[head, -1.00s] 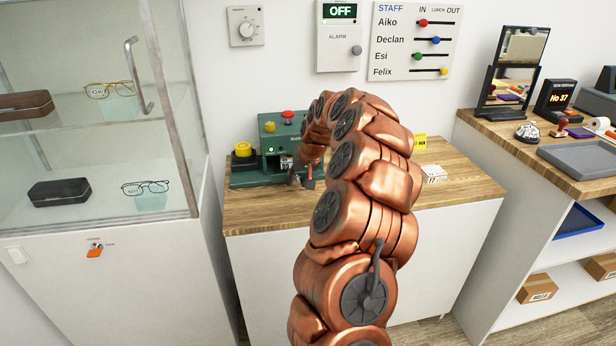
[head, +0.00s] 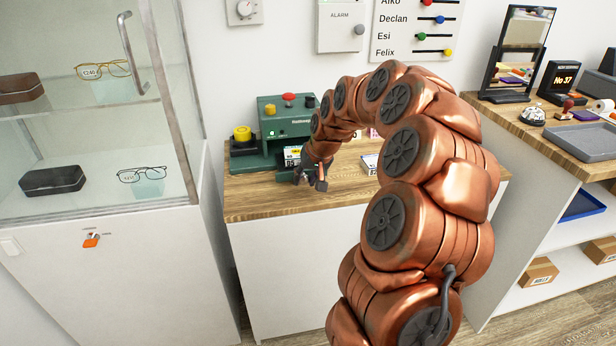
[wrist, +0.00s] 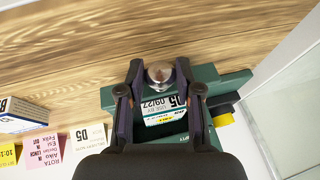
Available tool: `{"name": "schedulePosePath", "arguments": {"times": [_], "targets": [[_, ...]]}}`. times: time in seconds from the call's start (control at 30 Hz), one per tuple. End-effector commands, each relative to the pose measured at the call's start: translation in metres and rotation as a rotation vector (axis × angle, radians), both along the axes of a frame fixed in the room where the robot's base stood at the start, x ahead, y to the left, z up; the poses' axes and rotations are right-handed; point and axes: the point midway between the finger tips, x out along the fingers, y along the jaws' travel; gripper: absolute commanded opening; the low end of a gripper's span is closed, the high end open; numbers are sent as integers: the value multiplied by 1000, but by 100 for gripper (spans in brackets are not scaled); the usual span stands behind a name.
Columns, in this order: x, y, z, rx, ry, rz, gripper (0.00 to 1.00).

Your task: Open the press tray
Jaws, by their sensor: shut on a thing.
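The press (head: 272,150) is a green machine with a red button on top and a small green light. It stands on the wooden counter. Its tray shows in front of its face with a white label block (wrist: 163,104) reading "D5 09/27" in it. My gripper (head: 317,180) is at the front of the press. In the wrist view my gripper (wrist: 159,76) has a finger on each side of a silver round knob (wrist: 159,72) at the tray's front and is shut on it. The fingers and wrist hide part of the tray.
The wooden counter (head: 250,205) is clear in front of the press. A small box (wrist: 20,113) and several paper notes (wrist: 42,150) lie near the press. A glass cabinet (head: 95,110) stands close on the left. A second counter (head: 530,130) is at the right.

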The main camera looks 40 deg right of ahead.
Motion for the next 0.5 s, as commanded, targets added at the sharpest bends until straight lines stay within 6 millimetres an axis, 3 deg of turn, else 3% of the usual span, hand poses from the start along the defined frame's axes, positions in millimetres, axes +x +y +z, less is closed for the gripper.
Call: {"name": "schedulePosePath", "arguments": {"times": [0.07, 0.1, 0.3, 0.5], "targets": [[1, 2, 1, 4, -2, 1, 0], [1, 2, 1, 4, -2, 1, 37], [0, 0, 0, 3, -2, -2, 58], [0, -1, 0, 2, -1, -3, 60]]}}
